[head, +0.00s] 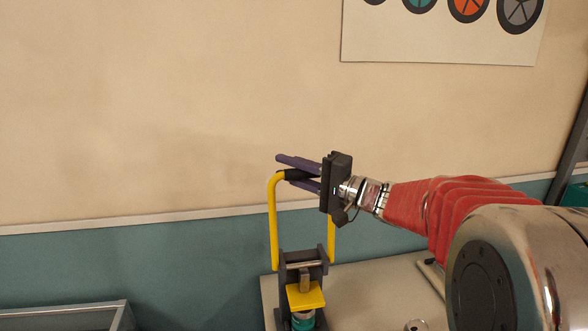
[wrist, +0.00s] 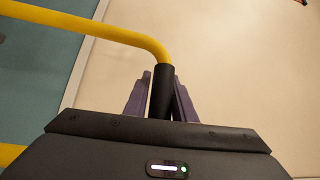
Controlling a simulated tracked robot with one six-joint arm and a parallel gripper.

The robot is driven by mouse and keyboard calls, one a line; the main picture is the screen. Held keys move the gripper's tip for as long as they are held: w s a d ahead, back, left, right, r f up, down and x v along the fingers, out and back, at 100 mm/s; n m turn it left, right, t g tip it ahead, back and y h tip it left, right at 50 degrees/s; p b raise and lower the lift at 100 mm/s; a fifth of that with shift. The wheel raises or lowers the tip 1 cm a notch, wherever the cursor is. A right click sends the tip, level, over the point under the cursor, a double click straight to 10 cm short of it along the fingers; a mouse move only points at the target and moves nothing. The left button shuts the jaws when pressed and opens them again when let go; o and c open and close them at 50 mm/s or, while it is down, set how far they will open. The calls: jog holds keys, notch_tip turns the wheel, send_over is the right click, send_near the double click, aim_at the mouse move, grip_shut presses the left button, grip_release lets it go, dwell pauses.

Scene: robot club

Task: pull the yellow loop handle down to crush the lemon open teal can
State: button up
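The yellow loop handle (head: 274,225) stands raised on the dark can crusher, with a black grip along its top bar. A yellow plate (head: 306,299) sits low on the crusher. The teal can (head: 303,322) shows just below that plate, mostly cut off by the picture's bottom edge. My gripper (head: 292,172) is at the top of the loop, its purple fingers on either side of the black grip. In the head view a gap shows between the upper finger and the grip, so the fingers look open. The grip also shows between the fingers in the wrist view (wrist: 162,92).
The crusher stands at the left end of a pale bench (head: 375,290). A grey-rimmed container (head: 122,318) is at the lower left. A poster with wheels (head: 440,40) hangs on the wall behind. The space left of the handle is clear.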

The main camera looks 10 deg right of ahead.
grip_shut()
jog(key=shift+f, duration=0.1)
